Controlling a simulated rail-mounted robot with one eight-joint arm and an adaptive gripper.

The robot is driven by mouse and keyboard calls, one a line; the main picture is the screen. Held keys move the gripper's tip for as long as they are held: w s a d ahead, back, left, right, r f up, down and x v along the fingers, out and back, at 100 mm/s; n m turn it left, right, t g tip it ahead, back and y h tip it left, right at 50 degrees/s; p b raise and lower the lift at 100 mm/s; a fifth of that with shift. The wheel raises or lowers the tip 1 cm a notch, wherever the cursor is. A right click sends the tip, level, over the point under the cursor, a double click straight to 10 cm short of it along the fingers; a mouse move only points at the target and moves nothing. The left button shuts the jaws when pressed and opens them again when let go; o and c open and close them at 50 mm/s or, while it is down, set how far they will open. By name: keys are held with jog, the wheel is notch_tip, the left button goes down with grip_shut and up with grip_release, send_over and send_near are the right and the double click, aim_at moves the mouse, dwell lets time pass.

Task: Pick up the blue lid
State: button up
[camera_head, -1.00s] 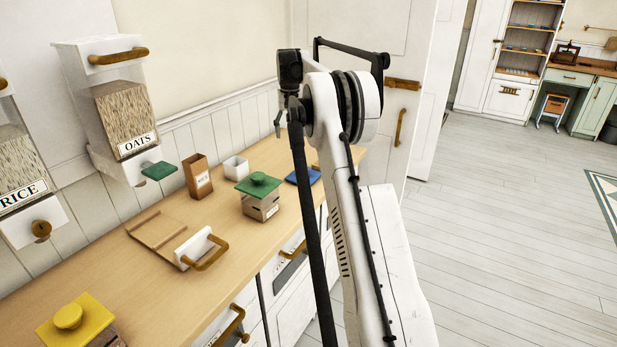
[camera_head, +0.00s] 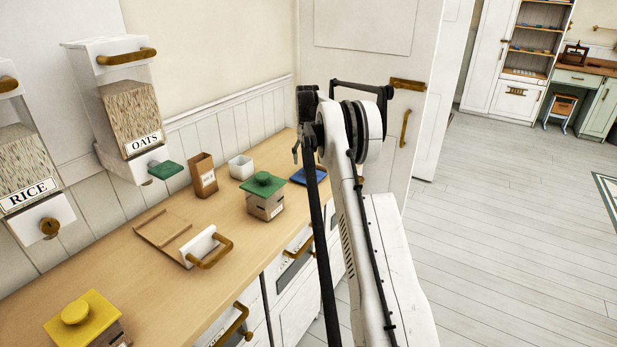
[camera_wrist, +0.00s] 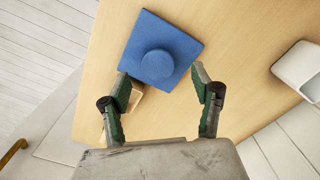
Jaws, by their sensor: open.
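The blue lid (camera_wrist: 160,50) is a square plate with a round knob, seen from above in the wrist view. In the head view the blue lid (camera_head: 307,175) shows at the far end of the counter, partly hidden behind my arm. My gripper (camera_wrist: 164,84) is open, and its two fingers point toward the near edge of the lid, with the knob ahead between their lines. Nothing is between the fingers. In the head view my gripper (camera_head: 296,150) hangs above the counter near the lid. A small pale wooden part shows below the lid beside the left finger.
A green-lidded box (camera_head: 265,200) stands close to the blue lid, with a white cup (camera_head: 240,167) and a brown box (camera_head: 203,177) behind. A white container (camera_wrist: 301,68) sits right in the wrist view.

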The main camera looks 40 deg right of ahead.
aim_at(308, 169)
jog(key=shift+d+f+p, duration=0.2)
jog(key=shift+f+p, duration=0.25)
jog(key=shift+f, duration=2.15)
jog(key=shift+c, duration=0.5)
jog(key=c, duration=1.2)
jog(key=shift+r, duration=0.1)
jog(key=shift+c, duration=0.2)
